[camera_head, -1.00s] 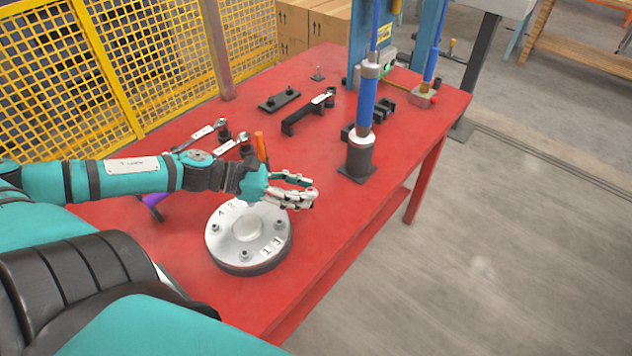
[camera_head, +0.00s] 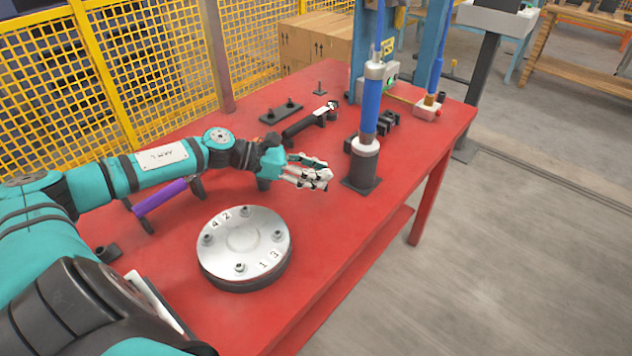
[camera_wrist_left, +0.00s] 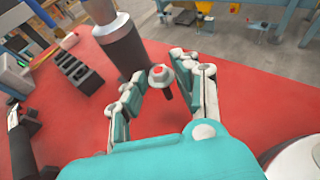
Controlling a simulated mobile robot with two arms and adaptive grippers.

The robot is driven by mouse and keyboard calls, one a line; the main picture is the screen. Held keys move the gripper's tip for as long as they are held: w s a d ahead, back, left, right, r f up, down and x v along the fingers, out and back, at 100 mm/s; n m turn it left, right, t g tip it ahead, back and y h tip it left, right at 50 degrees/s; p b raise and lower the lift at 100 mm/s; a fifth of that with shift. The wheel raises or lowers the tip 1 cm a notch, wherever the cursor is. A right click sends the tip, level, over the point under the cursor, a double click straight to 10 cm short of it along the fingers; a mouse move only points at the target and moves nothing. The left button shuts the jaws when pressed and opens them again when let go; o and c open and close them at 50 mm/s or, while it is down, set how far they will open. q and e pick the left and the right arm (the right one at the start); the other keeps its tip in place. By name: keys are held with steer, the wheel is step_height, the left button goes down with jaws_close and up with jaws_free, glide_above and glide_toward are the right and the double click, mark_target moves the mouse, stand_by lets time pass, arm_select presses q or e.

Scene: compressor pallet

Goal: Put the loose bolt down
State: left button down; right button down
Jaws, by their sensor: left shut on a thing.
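The loose bolt (camera_wrist_left: 160,76), with a pale hex head and a dark shank, is between my left fingertips in the left wrist view. My left gripper (camera_head: 318,176) is shut on it, held above the red table (camera_head: 325,235). In the head view the fingers hide the bolt. The gripper is beyond the round metal flange (camera_head: 243,238) and left of the black-based blue cylinder tool (camera_head: 370,110). The flange lies flat, with numbers and several bolts on its top. My right gripper is not in view.
A black bar tool (camera_head: 305,124) and a dark plate with pegs (camera_head: 281,111) lie at the back, near a small upright bolt-like piece (camera_head: 320,88). The table between flange and cylinder is clear.

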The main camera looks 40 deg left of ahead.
arm_select(q)
step_height(320, 180, down, 3)
steer(key=shift+f, duration=0.1)
steer(key=shift+f, duration=0.2)
steer(key=c, duration=1)
jaws_free()
steer(key=shift+o, duration=0.2)
steer(key=shift+r, duration=0.15)
